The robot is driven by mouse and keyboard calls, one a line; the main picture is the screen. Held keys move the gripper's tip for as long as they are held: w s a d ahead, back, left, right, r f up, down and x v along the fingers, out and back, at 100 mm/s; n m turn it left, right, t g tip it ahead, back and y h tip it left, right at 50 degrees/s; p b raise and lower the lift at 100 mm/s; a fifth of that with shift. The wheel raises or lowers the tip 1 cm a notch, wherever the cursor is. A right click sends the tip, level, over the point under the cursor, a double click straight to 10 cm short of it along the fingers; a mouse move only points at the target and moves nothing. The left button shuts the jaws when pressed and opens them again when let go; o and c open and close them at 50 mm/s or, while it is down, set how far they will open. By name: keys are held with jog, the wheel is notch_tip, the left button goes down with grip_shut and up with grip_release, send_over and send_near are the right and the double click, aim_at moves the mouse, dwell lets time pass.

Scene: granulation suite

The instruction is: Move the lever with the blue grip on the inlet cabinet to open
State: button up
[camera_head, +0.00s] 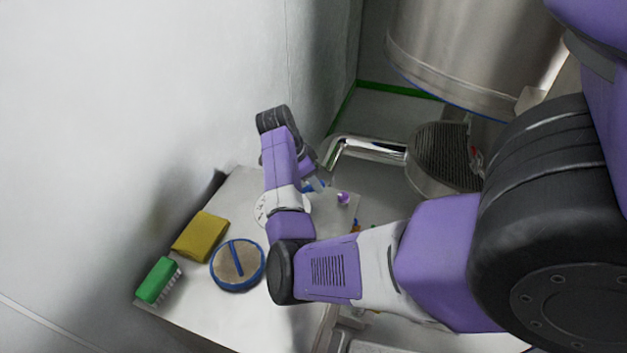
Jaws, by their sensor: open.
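The grey top of what looks like the inlet cabinet (215,315) lies below my arm, against the pale wall. A small blue piece (320,184), possibly the lever's blue grip, shows at the fingertips of my gripper (316,186). My gripper is open and points down over the far part of the top. I cannot tell whether the fingers touch the blue piece or stand around it. The rest of the lever is hidden or too small to make out, so its position cannot be read.
A round blue-rimmed disc with a blue bar (237,265), a yellow block (201,236) and a green brush (158,280) lie on the near left of the top. A purple knob (343,198) is right of my gripper. A bent metal pipe (370,148) and large steel vessel (470,50) stand beyond.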

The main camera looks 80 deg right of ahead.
jog(key=shift+s+d+f, duration=0.1)
jog(key=shift+f, duration=0.2)
grip_shut()
jog(key=shift+r, duration=0.1)
dwell(1.2)
